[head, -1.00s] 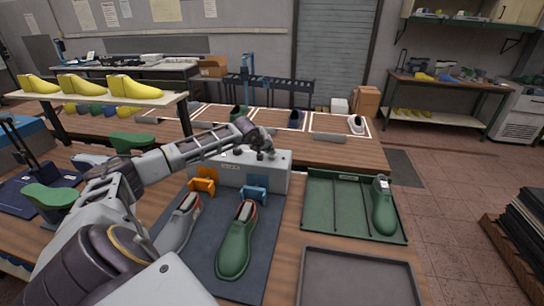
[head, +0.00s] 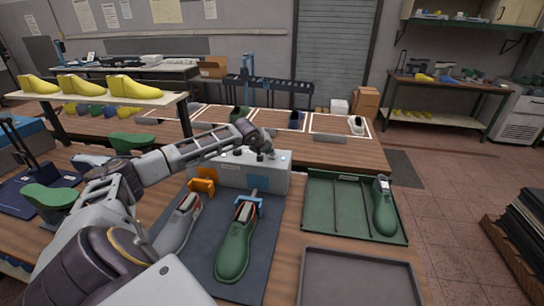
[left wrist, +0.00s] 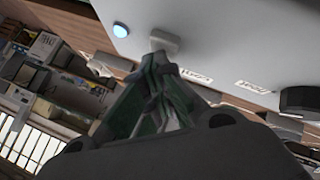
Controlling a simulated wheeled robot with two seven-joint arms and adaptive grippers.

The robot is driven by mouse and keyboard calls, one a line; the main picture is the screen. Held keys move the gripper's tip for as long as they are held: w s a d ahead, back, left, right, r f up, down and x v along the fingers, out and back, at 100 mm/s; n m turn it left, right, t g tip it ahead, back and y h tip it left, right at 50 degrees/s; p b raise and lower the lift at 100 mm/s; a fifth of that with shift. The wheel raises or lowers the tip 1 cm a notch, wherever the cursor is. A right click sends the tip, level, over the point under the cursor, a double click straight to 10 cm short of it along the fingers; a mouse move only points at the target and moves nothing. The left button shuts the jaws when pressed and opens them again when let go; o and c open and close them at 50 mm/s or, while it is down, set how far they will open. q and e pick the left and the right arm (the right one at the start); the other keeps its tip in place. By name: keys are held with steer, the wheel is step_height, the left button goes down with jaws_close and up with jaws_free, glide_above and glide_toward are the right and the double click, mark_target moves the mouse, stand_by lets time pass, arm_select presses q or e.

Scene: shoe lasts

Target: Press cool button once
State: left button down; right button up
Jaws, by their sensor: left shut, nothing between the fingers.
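A light grey machine box (head: 238,173) stands behind two shoes on a dark mat. An orange clamp (head: 202,186) and a blue clamp (head: 249,200) are on its front. The blue clamp reaches out to the opening of the green shoe (head: 236,248). My left gripper (head: 266,153) is shut and empty over the box top. In the left wrist view its fingertips (left wrist: 158,60) are at a small grey block (left wrist: 164,42) on the panel; contact is unclear. A round cyan light (left wrist: 121,30) glows nearby. I cannot read which control is the cool button. My right gripper is out of view.
A grey shoe (head: 178,226) lies left of the green one, partly behind my left arm. A green tray (head: 310,208) with another green shoe (head: 384,210) is to the right. An empty grey tray (head: 358,280) sits in front. A shelf with yellow lasts (head: 82,87) stands at the left.

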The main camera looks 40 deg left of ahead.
arm_select(q)
steer(key=shift+r+p, duration=0.3)
steer(key=shift+r, duration=0.55)
steer(key=shift+r, duration=0.1)
steer(key=shift+r+p, duration=1.05)
steer(key=shift+r, duration=1.4)
steer(key=shift+f, duration=0.1)
